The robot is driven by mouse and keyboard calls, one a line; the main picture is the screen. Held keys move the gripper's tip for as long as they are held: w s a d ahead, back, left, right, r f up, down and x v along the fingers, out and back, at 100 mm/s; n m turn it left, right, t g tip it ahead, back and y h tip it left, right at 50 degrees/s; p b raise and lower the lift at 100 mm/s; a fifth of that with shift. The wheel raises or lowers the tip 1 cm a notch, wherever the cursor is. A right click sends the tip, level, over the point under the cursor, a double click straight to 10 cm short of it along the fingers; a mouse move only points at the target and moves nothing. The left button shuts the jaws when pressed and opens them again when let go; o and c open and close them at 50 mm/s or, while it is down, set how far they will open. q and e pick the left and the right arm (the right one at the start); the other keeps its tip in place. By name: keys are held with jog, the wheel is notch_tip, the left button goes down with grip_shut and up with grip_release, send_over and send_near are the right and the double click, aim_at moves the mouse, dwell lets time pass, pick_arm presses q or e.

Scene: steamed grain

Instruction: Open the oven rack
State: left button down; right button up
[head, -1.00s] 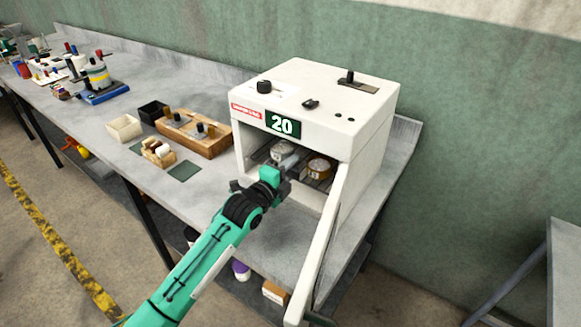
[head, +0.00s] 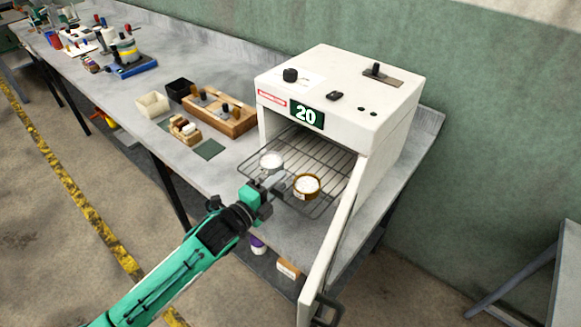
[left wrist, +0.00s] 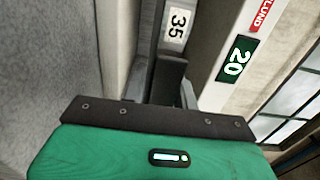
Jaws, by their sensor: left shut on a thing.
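The white oven (head: 340,100) stands on the bench with its door (head: 335,250) swung open toward the front right. Its wire rack (head: 318,158) is pulled out through the opening. Two round containers stand on the rack: a silver one (head: 271,163) and a brown-rimmed one (head: 306,185), both with pale contents. My left gripper (head: 268,190) is at the rack's front edge, shut on the rack; its fingertips are small and partly hidden. In the left wrist view the fingers (left wrist: 170,85) show below a "35" label. My right gripper is not in view.
A wooden block holder (head: 222,115), a black box (head: 180,89) and a white box (head: 153,104) sit on the bench (head: 110,103) left of the oven. The open door bounds the space right of my arm.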

pick_arm(q)
jog(key=shift+s+a+r, duration=0.25)
jog(key=shift+s+a, duration=0.15)
jog(key=shift+s, duration=0.1)
jog(key=shift+s+a+r, duration=0.25)
jog(key=shift+s+a, duration=0.15)
jog(key=shift+s, duration=0.1)
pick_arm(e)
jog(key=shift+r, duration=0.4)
pick_arm(q)
jog(key=c, duration=1.2)
grip_release()
jog(key=shift+s+f, duration=0.1)
jog(key=shift+f, duration=0.2)
jog(key=b+v, duration=0.3)
jog(key=v, duration=1)
jog(key=shift+s+a, duration=0.3)
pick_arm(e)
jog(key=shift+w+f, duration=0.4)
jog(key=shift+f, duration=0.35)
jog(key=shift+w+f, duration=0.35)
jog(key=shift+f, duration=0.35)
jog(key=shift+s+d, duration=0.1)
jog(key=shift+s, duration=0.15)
